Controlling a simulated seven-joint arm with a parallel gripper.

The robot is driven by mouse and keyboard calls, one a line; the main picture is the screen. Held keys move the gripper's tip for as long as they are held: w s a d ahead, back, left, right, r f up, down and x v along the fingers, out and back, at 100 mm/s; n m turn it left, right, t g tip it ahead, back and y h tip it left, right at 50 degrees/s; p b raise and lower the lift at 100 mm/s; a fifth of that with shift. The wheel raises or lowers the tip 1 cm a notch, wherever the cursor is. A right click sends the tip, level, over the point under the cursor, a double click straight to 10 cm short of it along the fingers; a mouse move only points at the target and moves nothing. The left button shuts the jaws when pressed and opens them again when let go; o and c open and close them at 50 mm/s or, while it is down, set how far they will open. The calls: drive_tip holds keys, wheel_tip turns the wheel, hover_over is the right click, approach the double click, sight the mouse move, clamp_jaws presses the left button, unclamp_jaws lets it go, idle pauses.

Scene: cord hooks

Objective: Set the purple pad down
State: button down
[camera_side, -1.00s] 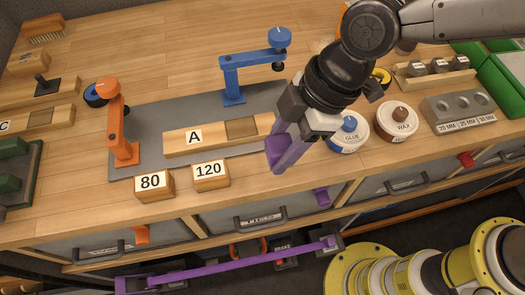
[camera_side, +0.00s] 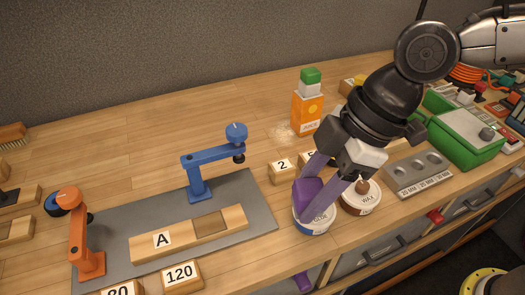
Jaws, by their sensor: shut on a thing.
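The purple pad (camera_side: 306,192) is a small block between the pale purple fingers of my gripper (camera_side: 310,198). The gripper is shut on it and points down and to the left. In the picture the pad overlaps the blue-labelled glue tin (camera_side: 314,223), hiding most of its lid. I cannot tell how far above the tin the pad is, or whether they touch.
The wax tin (camera_side: 362,203) stands close on the right. On the left, a grey mat (camera_side: 250,205) carries blue (camera_side: 198,180) and orange (camera_side: 78,238) clamps and the A block (camera_side: 162,240).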

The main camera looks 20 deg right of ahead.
drive_tip(key=w+d+m+t, duration=0.1)
drive_tip(key=w+d+m, duration=0.3)
drive_tip(key=w, duration=0.7)
drive_tip(key=m+t+h, duration=0.1)
drive_tip(key=m, duration=0.1)
approach(251, 141)
drive_tip(key=shift+w+a+f, duration=0.75)
drive_tip(key=shift+a+f, duration=0.2)
drive_tip(key=shift+f, duration=0.1)
drive_tip(key=shift+w+f, duration=0.1)
drive_tip(key=shift+f, duration=1.55)
drive_tip(key=shift+f, duration=0.2)
drive_tip(key=shift+c, duration=1.7)
unclamp_jaws()
drive_tip(key=shift+r, duration=0.15)
